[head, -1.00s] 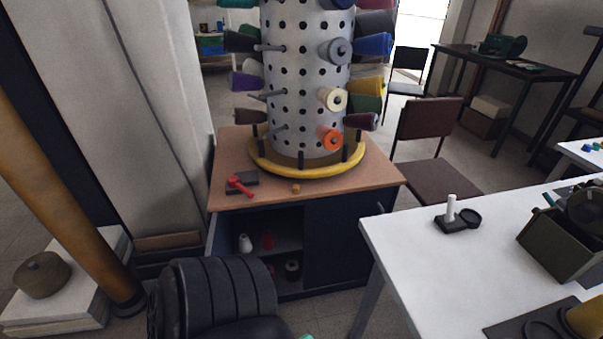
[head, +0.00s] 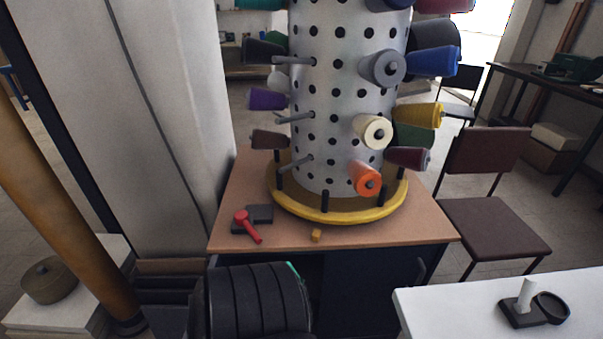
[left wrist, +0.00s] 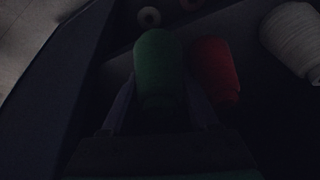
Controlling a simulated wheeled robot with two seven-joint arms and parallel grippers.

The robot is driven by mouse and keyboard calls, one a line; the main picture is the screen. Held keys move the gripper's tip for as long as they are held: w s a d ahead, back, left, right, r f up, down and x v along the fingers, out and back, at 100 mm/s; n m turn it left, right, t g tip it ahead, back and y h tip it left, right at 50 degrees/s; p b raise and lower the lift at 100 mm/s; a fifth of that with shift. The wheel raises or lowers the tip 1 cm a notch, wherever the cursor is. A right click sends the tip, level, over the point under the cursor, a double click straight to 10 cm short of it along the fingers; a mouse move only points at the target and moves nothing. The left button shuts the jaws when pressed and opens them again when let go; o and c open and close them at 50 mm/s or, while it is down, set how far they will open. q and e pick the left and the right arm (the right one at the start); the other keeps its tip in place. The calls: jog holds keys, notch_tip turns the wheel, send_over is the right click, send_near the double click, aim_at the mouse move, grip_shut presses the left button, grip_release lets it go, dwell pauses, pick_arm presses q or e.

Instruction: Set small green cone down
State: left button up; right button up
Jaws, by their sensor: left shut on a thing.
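The small green cone (left wrist: 160,70) is upright in the dim left wrist view, between the two fingers of my left gripper (left wrist: 160,103), which is shut on it. Its lower end is hidden in shadow, so I cannot tell whether it touches a surface. A red cone (left wrist: 215,70) stands close to its right. A larger white cone (left wrist: 293,40) is farther right. In the head view my own dark ribbed arm covers the cabinet front, and the left gripper is hidden there. My right gripper is in neither view.
The wooden-topped cabinet (head: 235,202) carries a perforated drum (head: 345,110) with several coloured cones on pegs and a yellow base ring (head: 340,212). A red-handled tool (head: 247,226) lies on its top. A white table (head: 450,312) is at right. A dark panel (left wrist: 65,85) flanks the gripper's left.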

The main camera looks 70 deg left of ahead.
pick_arm(q)
jog(key=shift+w+a+f, duration=0.1)
jog(key=shift+w+a, duration=0.25)
jog(key=shift+a, duration=0.1)
jog(key=w+a+b, duration=0.2)
jog(key=a+b, duration=0.1)
jog(key=shift+w+a, duration=0.2)
jog(key=shift+w, duration=0.1)
jog(key=shift+s+d+f+b, duration=0.1)
jog(key=shift+f+b, duration=0.35)
jog(key=shift+f, duration=0.25)
jog(key=shift+r, duration=0.1)
grip_shut()
jog(key=shift+r, duration=0.1)
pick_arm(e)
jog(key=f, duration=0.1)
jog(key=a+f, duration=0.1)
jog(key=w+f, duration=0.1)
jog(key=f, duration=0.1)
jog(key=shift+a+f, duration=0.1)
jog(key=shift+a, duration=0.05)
pick_arm(q)
jog(key=shift+f, duration=0.25)
jog(key=o, duration=1.1)
grip_release()
jog(key=shift+r, duration=0.1)
jog(key=shift+c, duration=0.2)
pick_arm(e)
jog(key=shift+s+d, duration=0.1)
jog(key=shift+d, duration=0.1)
